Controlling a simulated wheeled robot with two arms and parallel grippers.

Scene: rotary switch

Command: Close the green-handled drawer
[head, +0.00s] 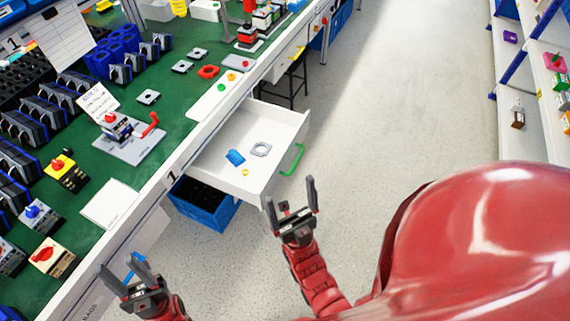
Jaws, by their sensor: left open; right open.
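The white drawer (218,169) is pulled out from under the green-topped workbench. Its green handle (292,160) is on the front panel, facing right. Inside lie a blue piece, a grey ring-like plate and a small yellow ring. My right gripper (290,194) is open and empty, fingers pointing up in the picture, just below the green handle and apart from it. My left gripper (128,276) is open and empty at the lower left, beside the bench's front edge and near a blue handle (135,266), which it partly hides.
A blue crate (204,204) stands below the open drawer. The workbench (140,173) carries rotary switches, black-and-blue racks and papers. A dark stool (293,82) stands beyond the drawer. White shelves (508,75) line the right side. The grey floor (400,90) between is clear.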

